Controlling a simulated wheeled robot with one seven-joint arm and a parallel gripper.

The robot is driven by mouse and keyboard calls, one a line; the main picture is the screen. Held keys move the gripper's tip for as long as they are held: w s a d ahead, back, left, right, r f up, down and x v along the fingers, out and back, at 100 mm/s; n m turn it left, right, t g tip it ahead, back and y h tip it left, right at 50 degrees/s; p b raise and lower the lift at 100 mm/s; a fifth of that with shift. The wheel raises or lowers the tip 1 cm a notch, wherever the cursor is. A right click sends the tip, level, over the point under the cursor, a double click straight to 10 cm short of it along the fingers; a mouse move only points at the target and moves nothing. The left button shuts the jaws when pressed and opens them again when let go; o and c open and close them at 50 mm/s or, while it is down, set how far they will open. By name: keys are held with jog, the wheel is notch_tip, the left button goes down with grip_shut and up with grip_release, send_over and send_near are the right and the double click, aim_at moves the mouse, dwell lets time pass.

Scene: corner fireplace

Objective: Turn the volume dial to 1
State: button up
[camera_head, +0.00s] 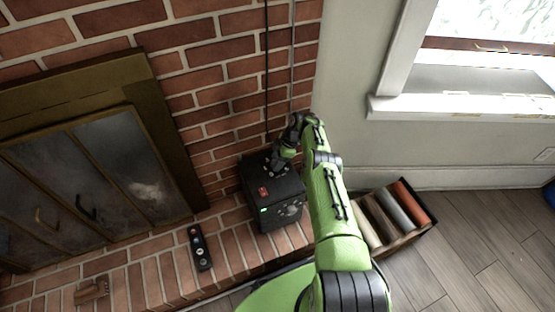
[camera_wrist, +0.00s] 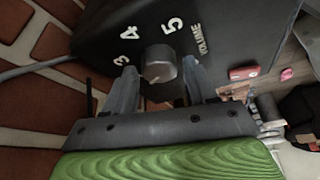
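The volume dial (camera_wrist: 160,64) is a round grey knob on the top face of a black box (camera_head: 282,190). White numbers 3, 4 and 5 and the word VOLUME show around it in the wrist view; the number 1 is not in sight. My gripper (camera_head: 277,166) is over the back part of the box top. In the wrist view its two fingers stand on either side of the dial, with small gaps seeming to show between them and the knob. I cannot read the dial's setting. In the head view my gripper hides the dial.
A red switch (camera_head: 263,191) is on the box top, and a green light (camera_head: 264,210) is on its front. A black remote (camera_head: 200,248) lies on the brick hearth to the left. A crate (camera_head: 408,240) of coloured rolls stands right. The brick wall (camera_head: 225,75) rises close behind.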

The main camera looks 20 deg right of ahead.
jog(key=shift+o, duration=0.9)
jog(key=p+v, duration=0.5)
jog(key=v, duration=1)
jog(key=shift+d+r+p, duration=0.15)
jog(key=shift+r+p, duration=0.15)
jog(key=shift+p, duration=0.05)
